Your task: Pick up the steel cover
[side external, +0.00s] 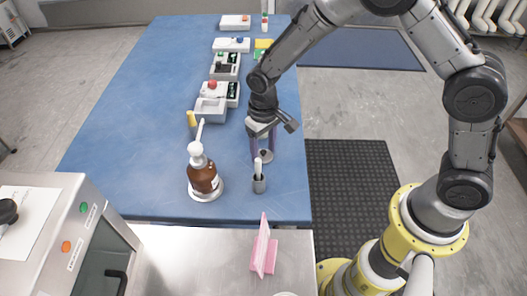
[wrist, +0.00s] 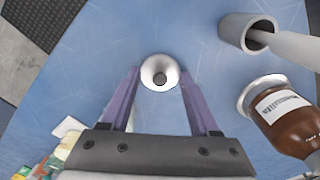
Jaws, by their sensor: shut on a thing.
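In the side view the cover (side external: 266,154) is small and partly hidden by the fingers, near the right edge of the blue table. My gripper (wrist: 160,77) is shut on the cover, one finger on each side, and points down in the side view (side external: 264,153). I cannot tell whether the cover touches the table.
A grey cup (side external: 259,185) with a white stick stands just in front of the gripper. A brown pump bottle (side external: 203,178) on a silver dish stands to the left. Boxes and a grey tray (side external: 209,110) line the table behind. The table's left side (side external: 130,130) is clear.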

